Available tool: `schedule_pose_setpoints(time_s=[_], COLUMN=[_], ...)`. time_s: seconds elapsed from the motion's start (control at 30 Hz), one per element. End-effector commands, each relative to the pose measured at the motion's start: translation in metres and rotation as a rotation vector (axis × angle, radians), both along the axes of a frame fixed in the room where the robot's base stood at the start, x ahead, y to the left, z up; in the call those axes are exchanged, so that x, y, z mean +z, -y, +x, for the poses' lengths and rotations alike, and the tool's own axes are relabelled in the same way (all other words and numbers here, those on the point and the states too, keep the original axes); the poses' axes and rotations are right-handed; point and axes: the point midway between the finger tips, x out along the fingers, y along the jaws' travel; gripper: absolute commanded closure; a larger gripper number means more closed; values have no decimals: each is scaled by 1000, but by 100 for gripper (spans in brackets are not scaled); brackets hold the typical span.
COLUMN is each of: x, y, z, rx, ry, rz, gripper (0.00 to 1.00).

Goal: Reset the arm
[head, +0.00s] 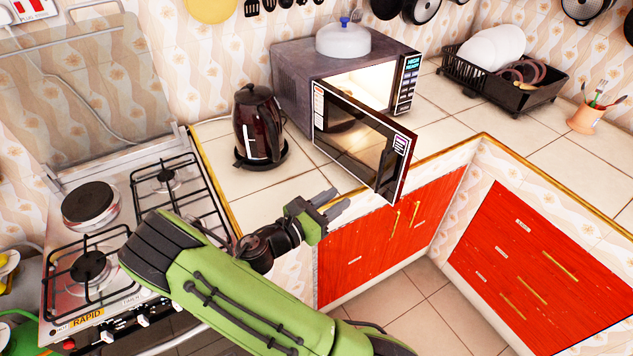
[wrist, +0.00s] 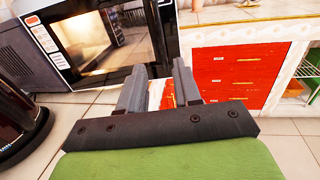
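My green arm reaches across the front of the counter in the head view. My gripper (head: 332,204) is at its end, just left of and below the open microwave door (head: 358,148). The two grey fingers also show in the wrist view (wrist: 160,86), apart with an empty gap between them. The microwave (head: 297,82) stands on the counter with its inside lit. In the wrist view the microwave door (wrist: 112,68) lies beyond the fingers. I cannot tell the exact distance between fingers and door.
A dark kettle (head: 258,122) stands left of the microwave. The gas stove (head: 115,292) is at the left, below my arm. A black dish rack (head: 505,95) and utensil cup (head: 585,120) stand at the right. Red drawers (head: 545,265) line the counter front above clear floor (head: 430,310).

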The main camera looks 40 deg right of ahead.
Motion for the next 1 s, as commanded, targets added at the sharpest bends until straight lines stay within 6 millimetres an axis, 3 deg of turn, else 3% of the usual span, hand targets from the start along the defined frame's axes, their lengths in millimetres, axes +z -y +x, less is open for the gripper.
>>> schedule_pose_setpoints(time_s=[0.27, 0.47, 0.67, 0.87, 1.0], x=[0, -8, 3, 50, 90], y=[2, -1, -43, -98, -135], z=[-4, -41, -67, -92, -120], rx=[-23, -281, -589, -830, -936], ry=[38, 436, 867, 1196, 1363], rz=[39, 444, 883, 1261, 1482], gripper=[67, 67, 67, 67, 67])
